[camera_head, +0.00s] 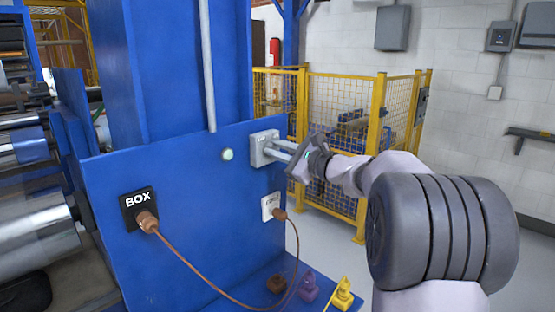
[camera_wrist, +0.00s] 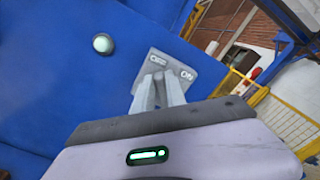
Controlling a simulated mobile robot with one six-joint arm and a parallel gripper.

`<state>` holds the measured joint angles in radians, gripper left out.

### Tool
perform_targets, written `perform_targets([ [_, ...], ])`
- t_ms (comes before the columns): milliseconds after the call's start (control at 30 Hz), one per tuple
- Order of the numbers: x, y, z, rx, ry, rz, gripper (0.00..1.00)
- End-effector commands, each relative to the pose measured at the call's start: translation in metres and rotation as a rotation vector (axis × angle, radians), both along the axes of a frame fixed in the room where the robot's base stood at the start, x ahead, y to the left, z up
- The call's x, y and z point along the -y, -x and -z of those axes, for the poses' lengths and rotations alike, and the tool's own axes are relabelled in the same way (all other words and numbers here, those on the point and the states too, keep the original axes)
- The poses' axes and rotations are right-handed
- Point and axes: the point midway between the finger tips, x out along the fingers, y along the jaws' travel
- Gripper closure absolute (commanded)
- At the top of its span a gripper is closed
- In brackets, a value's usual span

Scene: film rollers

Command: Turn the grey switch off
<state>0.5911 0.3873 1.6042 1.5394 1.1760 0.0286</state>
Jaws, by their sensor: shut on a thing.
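The grey switch (camera_head: 260,136) is a light grey plate on the blue panel, at the middle of the head view. In the wrist view the switch plate (camera_wrist: 172,62) shows tilted, with an ON label at its right and another label, hard to read, at its upper left. My gripper (camera_head: 274,153) reaches in from the right with its fingers at the switch. In the wrist view my gripper (camera_wrist: 158,88) has its fingers close together, shut on the switch's lever. The lever itself is hidden by the fingers, so its exact position cannot be told.
A round pale light (camera_head: 227,154) is left of the switch. A BOX socket (camera_head: 137,206) and a white socket (camera_head: 270,207) are joined by a hanging brown cable (camera_head: 195,272). Coloured plugs (camera_head: 308,287) stand on the lower ledge. A yellow fence (camera_head: 378,112) stands behind my arm.

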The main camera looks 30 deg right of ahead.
Motion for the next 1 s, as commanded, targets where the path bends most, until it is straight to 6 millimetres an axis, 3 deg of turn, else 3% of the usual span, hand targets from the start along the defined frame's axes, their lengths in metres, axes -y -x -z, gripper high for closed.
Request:
perform_targets([
  [767,-0.001,0.0004,0.0021,0.028,0.083,0.001,1.0],
  [800,-0.0009,0.0003,0.0022,0.028,0.083,0.001,0.76],
  [867,-0.001,0.0004,0.0021,0.028,0.083,0.001,0.64],
  [1000,-0.0011,0.0004,0.0018,0.028,0.082,0.0,0.62],
])
